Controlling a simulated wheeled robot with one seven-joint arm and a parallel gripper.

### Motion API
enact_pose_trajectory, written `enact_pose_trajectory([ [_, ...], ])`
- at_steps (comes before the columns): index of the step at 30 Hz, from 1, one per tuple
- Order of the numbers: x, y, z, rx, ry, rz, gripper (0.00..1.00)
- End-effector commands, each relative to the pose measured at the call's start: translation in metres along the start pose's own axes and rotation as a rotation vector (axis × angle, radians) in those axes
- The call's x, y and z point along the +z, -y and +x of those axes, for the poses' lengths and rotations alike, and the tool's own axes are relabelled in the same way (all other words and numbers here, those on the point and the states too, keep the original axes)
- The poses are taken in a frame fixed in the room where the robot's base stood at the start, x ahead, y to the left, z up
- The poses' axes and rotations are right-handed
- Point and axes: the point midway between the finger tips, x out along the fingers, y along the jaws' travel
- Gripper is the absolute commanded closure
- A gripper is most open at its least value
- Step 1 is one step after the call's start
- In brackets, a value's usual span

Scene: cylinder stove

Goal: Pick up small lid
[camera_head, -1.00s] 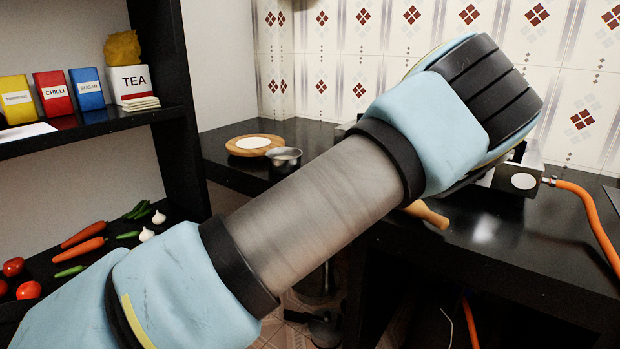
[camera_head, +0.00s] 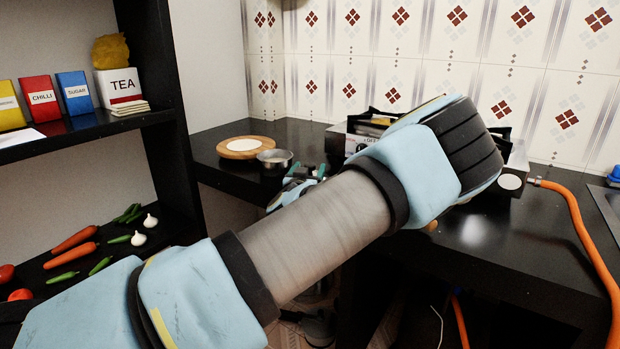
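I cannot make out a small lid in this view; my own arm hides much of the counter's middle and the stove. My gripper (camera_head: 305,172) shows only in part behind my arm, near the counter's front edge. It is just right of a small metal pot (camera_head: 274,158). Its fingers are too small and covered to tell whether they are open or shut, or whether anything is between them.
A round wooden board (camera_head: 244,147) with a white disc lies left of the pot. The stove (camera_head: 345,138) stands behind my arm, with an orange hose (camera_head: 578,220) at right. A shelf (camera_head: 85,130) at left holds spice boxes and vegetables.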

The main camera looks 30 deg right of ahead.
Motion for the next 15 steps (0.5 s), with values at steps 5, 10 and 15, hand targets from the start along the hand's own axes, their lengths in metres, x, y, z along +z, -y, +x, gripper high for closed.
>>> enact_pose_trajectory([
  [5, 0.0000, -0.0002, -0.0002, 0.000, 0.000, 0.000, 0.43],
  [10, 0.0000, -0.0003, -0.0003, 0.000, 0.000, 0.000, 0.62],
  [15, -0.0001, -0.0002, -0.0003, 0.000, 0.000, 0.000, 0.81],
])
